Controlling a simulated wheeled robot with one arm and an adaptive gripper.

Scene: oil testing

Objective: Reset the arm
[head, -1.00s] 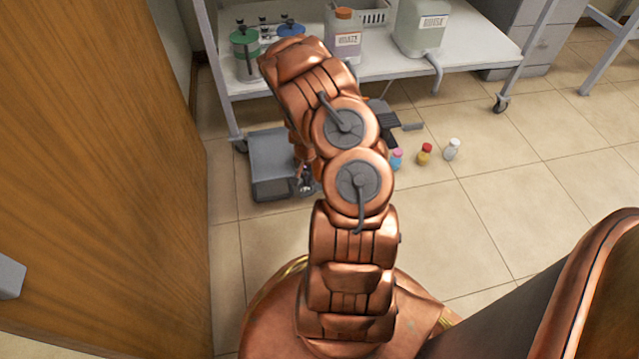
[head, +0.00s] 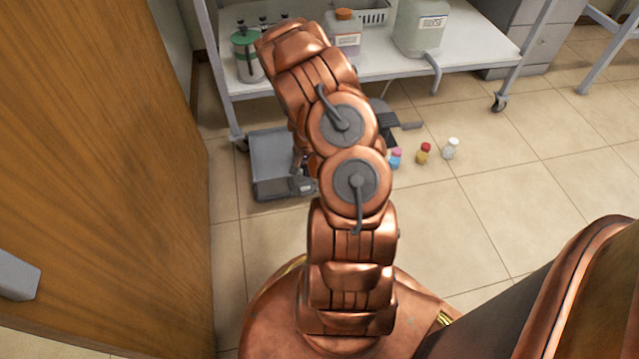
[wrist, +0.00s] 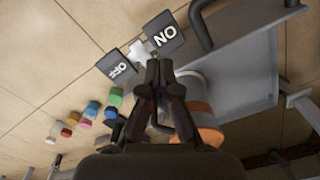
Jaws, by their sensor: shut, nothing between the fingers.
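My gripper (wrist: 158,68) is shut and empty in the wrist view, its dark fingertips together. Below it is a white and orange container (wrist: 207,125), partly hidden by the fingers. Whether the fingers touch it cannot be told. Beyond the tips are two dark plates, one lettered ON upside down (wrist: 166,34) and one OFF (wrist: 118,68), with a white piece (wrist: 142,52) between them. In the head view my copper arm reaches forward over the floor and mostly hides the gripper.
A grey tray-like device (head: 272,165) is on the floor left of my arm; it also shows in the wrist view (wrist: 240,70). Small bottles (head: 423,153) stand right of it. A shelf cart (head: 470,52) with jugs is behind. A wooden door (head: 100,170) is close left. Floor at right is clear.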

